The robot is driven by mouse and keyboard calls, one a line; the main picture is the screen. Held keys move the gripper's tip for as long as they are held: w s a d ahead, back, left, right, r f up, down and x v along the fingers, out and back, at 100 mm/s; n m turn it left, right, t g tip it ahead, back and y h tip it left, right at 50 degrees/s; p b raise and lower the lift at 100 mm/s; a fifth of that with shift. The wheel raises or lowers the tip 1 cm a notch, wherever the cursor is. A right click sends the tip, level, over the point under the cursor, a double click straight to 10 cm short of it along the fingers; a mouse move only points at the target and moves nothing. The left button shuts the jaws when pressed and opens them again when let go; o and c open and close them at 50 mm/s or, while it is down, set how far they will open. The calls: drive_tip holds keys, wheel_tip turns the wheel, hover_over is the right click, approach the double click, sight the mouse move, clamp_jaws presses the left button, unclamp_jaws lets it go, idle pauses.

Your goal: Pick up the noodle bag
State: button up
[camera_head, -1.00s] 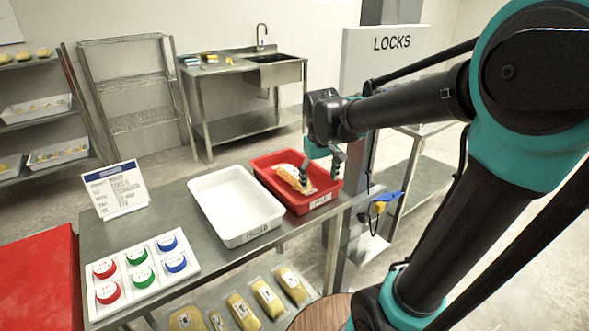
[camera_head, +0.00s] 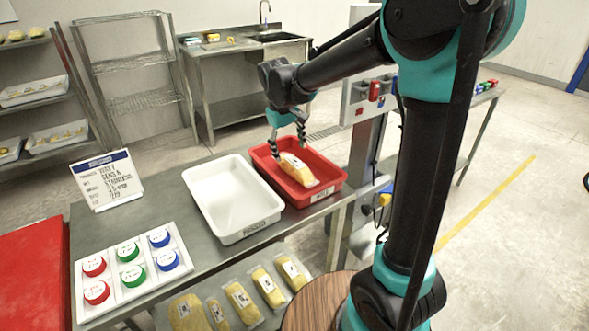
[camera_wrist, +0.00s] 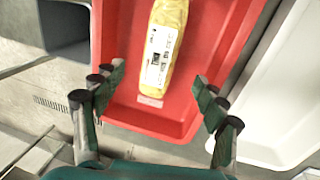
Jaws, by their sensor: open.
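The noodle bag (camera_head: 298,169) is a yellow pack with a white printed label, lying in the red tray (camera_head: 335,186). It also shows in the wrist view (camera_wrist: 163,48), lengthwise in the red tray (camera_wrist: 208,30), its top end cut off by the frame. My gripper (camera_head: 288,146) is above the red tray at the bag's far end. I cannot tell the exact height above the bag.
A white tray (camera_head: 268,212) stands left of the red one on the steel table. A white holder with red, green and blue round pieces (camera_head: 130,272) and a printed sign (camera_head: 106,181) are further left. Several yellow packs (camera_head: 240,300) lie on a lower shelf.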

sight(292, 161)
drive_tip(key=shift+w+d+f, duration=0.1)
drive_tip(key=shift+d+f, duration=0.1)
drive_tip(key=shift+f, duration=0.9)
drive_tip(key=shift+d+f, duration=0.15)
drive_tip(key=shift+f, duration=0.95)
drive_tip(key=shift+w+d+f, duration=0.1)
drive_tip(key=shift+d+f, duration=0.1)
drive_tip(key=shift+f, duration=0.9)
drive_tip(key=shift+c, duration=0.2)
drive_tip(key=c, duration=1.4)
